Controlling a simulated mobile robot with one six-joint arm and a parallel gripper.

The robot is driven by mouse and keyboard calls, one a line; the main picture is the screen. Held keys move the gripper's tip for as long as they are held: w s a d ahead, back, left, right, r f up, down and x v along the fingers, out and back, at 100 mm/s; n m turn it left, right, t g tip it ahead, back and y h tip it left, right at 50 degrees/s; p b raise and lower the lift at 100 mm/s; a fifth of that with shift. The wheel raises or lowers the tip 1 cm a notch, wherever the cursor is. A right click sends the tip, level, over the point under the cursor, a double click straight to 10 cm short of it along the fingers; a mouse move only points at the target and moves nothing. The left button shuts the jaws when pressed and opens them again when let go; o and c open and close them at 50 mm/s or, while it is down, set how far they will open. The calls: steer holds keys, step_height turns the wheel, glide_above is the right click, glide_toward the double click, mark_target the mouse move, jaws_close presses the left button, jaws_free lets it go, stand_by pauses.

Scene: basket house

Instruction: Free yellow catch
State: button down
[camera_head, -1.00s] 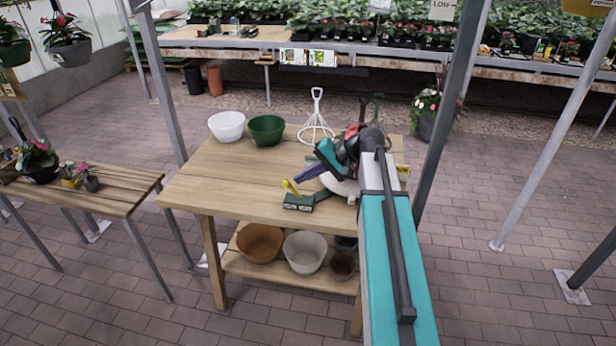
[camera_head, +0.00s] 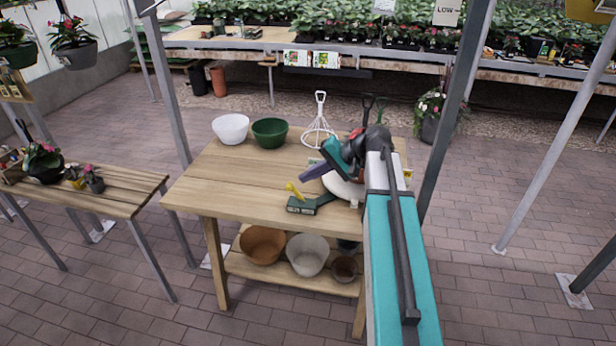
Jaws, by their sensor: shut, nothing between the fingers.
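The yellow catch (camera_head: 294,189) is a small yellow lever standing tilted on a dark green block-like device (camera_head: 303,206) near the front edge of the wooden table. My gripper (camera_head: 305,174) points left, just above and to the right of the yellow catch. It looks shut and empty, with a gap between it and the catch. A white round thing (camera_head: 346,190) on the table is partly hidden by my arm. A green arm-like part runs right from the device towards it.
A white bowl (camera_head: 230,128), a green bowl (camera_head: 270,132) and a white wire hanger frame (camera_head: 319,124) stand at the table's back. The wooden table's (camera_head: 225,180) left half is clear. Pots stand on the shelf below. A metal post (camera_head: 447,120) rises right of my arm.

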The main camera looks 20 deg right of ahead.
steer(key=s+d+r+p, duration=0.2)
steer(key=r+p, duration=0.1)
steer(key=r, duration=0.2)
steer(key=s+d+r+p, duration=0.2)
steer(key=d+r+p, duration=0.1)
steer(key=r+p, duration=0.1)
steer(key=shift+d+r, duration=0.25)
steer(key=shift+r, duration=0.65)
